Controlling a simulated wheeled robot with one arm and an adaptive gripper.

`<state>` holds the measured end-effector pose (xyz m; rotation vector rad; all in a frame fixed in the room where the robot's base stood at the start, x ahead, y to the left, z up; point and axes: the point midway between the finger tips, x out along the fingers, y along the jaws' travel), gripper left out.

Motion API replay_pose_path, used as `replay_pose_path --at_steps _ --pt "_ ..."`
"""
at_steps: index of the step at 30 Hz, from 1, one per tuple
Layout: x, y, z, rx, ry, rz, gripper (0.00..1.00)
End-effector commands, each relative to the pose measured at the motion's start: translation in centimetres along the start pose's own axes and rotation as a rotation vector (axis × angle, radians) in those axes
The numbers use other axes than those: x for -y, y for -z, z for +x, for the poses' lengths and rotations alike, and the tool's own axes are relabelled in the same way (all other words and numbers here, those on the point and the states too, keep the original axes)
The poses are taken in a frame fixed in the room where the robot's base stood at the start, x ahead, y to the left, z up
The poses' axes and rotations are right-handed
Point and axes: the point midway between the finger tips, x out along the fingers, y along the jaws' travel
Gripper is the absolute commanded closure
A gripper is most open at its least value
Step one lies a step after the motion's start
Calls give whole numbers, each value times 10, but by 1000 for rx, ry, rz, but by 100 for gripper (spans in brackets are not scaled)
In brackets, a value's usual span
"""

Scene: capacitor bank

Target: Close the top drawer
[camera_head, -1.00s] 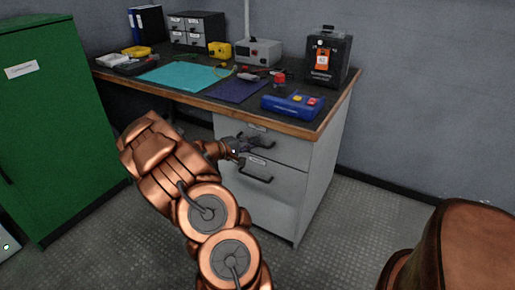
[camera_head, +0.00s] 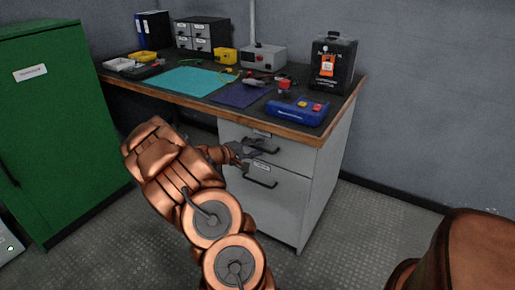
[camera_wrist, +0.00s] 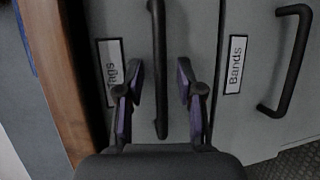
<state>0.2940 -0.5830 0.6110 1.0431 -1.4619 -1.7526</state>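The top drawer (camera_head: 292,152) is the upper grey front under the bench's wooden edge. It also shows in the wrist view (camera_wrist: 176,25), labelled "Tags". It looks close to flush with the front below; a small gap cannot be ruled out. Its black bar handle (camera_wrist: 157,60) runs between my gripper's two fingers. My gripper (camera_wrist: 159,72) is open, one finger on each side of the handle, with no clear grip on it. In the head view my gripper (camera_head: 254,149) is at the top drawer's handle and partly hides it.
The lower drawer (camera_head: 275,205), labelled "Bands" in the wrist view, has its own handle (camera_head: 261,181). The bench above holds a blue device (camera_head: 296,111) and a black case (camera_head: 331,65). A green cabinet (camera_head: 55,120) stands left. The floor right of the drawers is clear.

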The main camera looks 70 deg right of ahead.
Motion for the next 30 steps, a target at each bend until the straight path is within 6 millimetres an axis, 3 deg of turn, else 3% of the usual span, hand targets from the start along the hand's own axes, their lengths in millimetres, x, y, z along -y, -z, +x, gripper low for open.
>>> replay_pose_path --at_steps 18,30 --pt "-1 1 -97 -3 -2 0 63" --pt "0 0 -114 -1 0 0 63"
